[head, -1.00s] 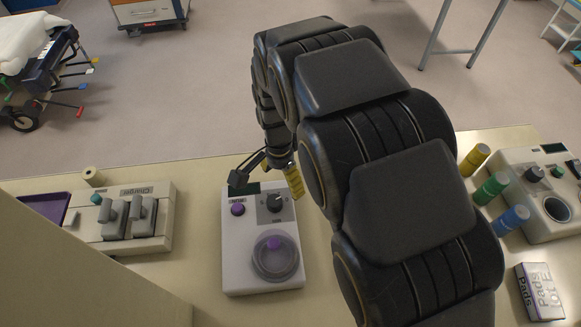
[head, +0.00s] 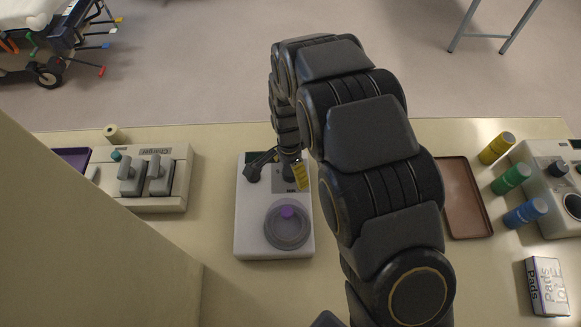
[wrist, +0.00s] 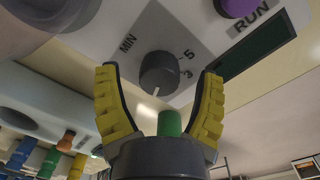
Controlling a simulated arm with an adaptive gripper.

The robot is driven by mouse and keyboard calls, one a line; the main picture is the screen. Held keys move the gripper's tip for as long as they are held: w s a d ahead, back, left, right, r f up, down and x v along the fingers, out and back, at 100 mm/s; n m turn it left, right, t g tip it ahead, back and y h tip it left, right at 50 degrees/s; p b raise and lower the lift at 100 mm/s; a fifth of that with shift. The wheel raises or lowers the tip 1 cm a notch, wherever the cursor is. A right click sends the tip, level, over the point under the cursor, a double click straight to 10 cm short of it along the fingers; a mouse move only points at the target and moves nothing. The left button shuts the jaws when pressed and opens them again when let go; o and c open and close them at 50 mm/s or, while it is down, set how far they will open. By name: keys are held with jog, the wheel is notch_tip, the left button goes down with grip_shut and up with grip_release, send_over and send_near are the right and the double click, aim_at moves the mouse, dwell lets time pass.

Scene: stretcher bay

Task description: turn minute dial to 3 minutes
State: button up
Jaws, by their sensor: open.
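The white device (head: 245,225) stands on the table, with a grey dial panel and a round clear-lidded cup with a purple knob (head: 288,212) at its front. The dark minute dial (wrist: 158,72) shows in the wrist view, its white pointer directed down the picture, away from the 5 and below the 3 printed on its right. My gripper (wrist: 160,80) is open, with one yellow-padded finger on each side of the dial and gaps to both. In the head view my gripper (head: 278,173) is over the device's back part and largely hides the dial.
In the wrist view the purple RUN button (wrist: 238,6) and a dark display (wrist: 255,50) lie beyond the right finger. The charger (head: 155,200) stands left of the device. A brown tray (head: 466,205) and yellow, green and blue cylinders (head: 523,213) are on the right.

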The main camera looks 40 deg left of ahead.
jog(key=c, duration=1.1)
jog(key=shift+c, duration=0.2)
jog(key=shift+n, duration=0.4)
jog(key=n, duration=0.3)
jog(key=shift+n, duration=0.4)
jog(key=n, duration=0.4)
jog(key=shift+n, duration=0.3)
jog(key=n, duration=0.4)
jog(key=shift+a, duration=0.1)
jog(key=shift+s+n, duration=0.1)
jog(key=shift+n, duration=2.1)
